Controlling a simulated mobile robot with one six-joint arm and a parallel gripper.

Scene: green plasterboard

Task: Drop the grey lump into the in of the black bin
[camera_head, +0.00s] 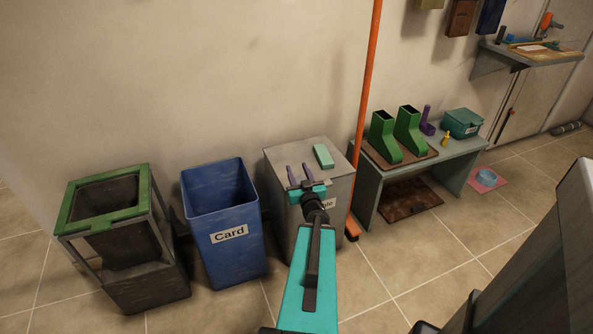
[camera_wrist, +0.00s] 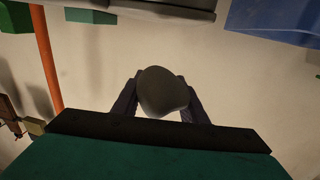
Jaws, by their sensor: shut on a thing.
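My gripper (camera_head: 300,174) is shut on a smooth grey lump (camera_wrist: 163,93), held between its two dark fingers in the wrist view. In the head view the lump cannot be made out. The gripper shows in front of the lidded grey bin (camera_head: 283,205), apart from the other bins. A black bin (camera_head: 140,287) with a green-rimmed open top (camera_head: 148,192) stands at the far left. It is well to the left of my gripper.
A blue bin (camera_head: 225,240) labelled "Card" stands between the black and grey bins. A green block (camera_head: 323,156) lies on the grey bin. An orange pole (camera_head: 367,90) stands beside it. A bench (camera_head: 456,158) with green boots (camera_head: 410,134) is at right.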

